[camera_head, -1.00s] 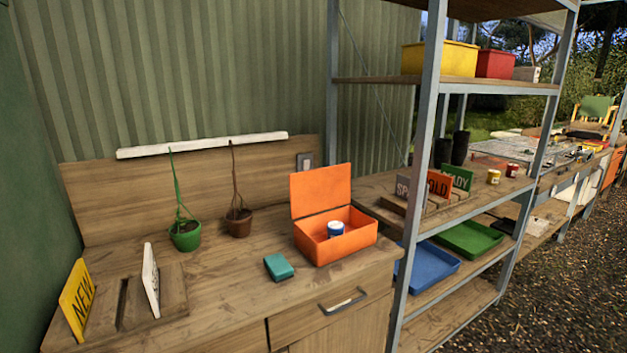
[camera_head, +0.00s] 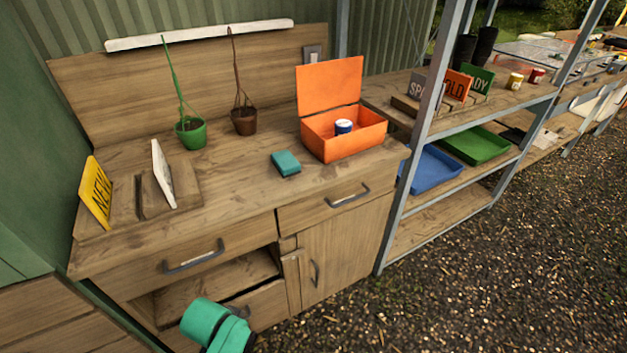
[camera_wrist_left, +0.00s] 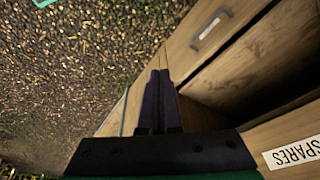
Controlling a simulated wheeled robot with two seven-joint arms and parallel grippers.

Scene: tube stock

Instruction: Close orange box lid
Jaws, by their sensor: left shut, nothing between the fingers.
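The orange box (camera_head: 345,142) stands on the wooden bench near its right end. Its orange lid (camera_head: 330,86) is upright at the back, so the box is open. A white and blue tin (camera_head: 344,126) sits inside it. In the left wrist view my left gripper (camera_wrist_left: 160,76) is shut and empty, in front of the bench's drawers and apart from them. In the head view only a teal part of my arm shows low in front of the bench; the fingers are hidden there. My right gripper is in neither view.
A teal block (camera_head: 286,163) lies left of the box. Potted plants (camera_head: 190,132) and sign cards (camera_head: 96,192) stand farther left. A metal shelf rack (camera_head: 408,150) rises to the right. Below the bench top are drawers (camera_head: 205,258) and an open compartment. Gravel (camera_head: 500,270) lies clear in front.

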